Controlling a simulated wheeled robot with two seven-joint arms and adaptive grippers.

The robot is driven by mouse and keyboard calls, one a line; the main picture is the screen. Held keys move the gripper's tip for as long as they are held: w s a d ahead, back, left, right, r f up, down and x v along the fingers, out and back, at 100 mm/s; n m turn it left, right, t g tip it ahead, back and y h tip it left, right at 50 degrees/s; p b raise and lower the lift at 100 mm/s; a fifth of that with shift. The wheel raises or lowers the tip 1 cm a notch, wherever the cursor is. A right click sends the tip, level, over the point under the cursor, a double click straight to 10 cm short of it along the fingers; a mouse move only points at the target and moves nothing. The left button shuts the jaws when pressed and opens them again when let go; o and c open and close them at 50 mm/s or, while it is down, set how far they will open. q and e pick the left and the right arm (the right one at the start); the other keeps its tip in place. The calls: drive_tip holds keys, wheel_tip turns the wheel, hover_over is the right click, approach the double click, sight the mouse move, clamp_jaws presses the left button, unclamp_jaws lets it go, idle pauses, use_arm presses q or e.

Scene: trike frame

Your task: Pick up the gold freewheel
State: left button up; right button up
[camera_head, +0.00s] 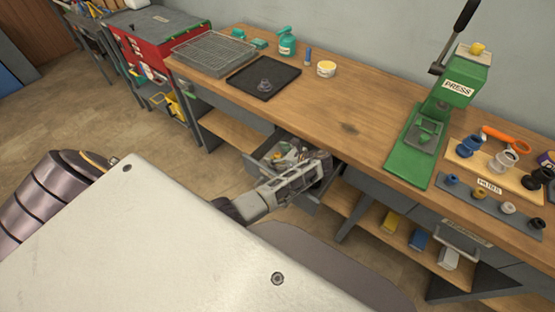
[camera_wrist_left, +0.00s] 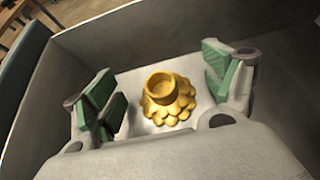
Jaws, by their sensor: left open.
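The gold freewheel (camera_wrist_left: 168,98), a flower-like toothed disc with a raised round hub, sits on the pale floor of an open drawer in the left wrist view. My left gripper (camera_wrist_left: 165,88) is open, with its green-padded fingers on either side of the freewheel and a gap to each side. In the head view my left gripper (camera_head: 288,155) is down in the open drawer under the workbench. The freewheel is too small and covered there to make out clearly. My right gripper is not in view.
Grey drawer walls (camera_wrist_left: 95,38) stand close around the left gripper. On the workbench (camera_head: 350,125) are a black tray (camera_head: 282,74), a wire basket (camera_head: 213,50), a green press (camera_head: 458,90) and several small parts at right. The middle of the bench top is clear.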

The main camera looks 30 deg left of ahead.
sight(278, 157)
use_arm(q)
drive_tip(key=c, duration=1.3)
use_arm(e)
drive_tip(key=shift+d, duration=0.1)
use_arm(q)
drive_tip(key=shift+r, duration=0.15)
drive_tip(key=shift+r, duration=0.45)
wheel_tip(278, 157, up, 7)
drive_tip(key=shift+r+p, duration=0.2)
drive_tip(key=shift+p, duration=0.5)
drive_tip(key=shift+r, duration=0.75)
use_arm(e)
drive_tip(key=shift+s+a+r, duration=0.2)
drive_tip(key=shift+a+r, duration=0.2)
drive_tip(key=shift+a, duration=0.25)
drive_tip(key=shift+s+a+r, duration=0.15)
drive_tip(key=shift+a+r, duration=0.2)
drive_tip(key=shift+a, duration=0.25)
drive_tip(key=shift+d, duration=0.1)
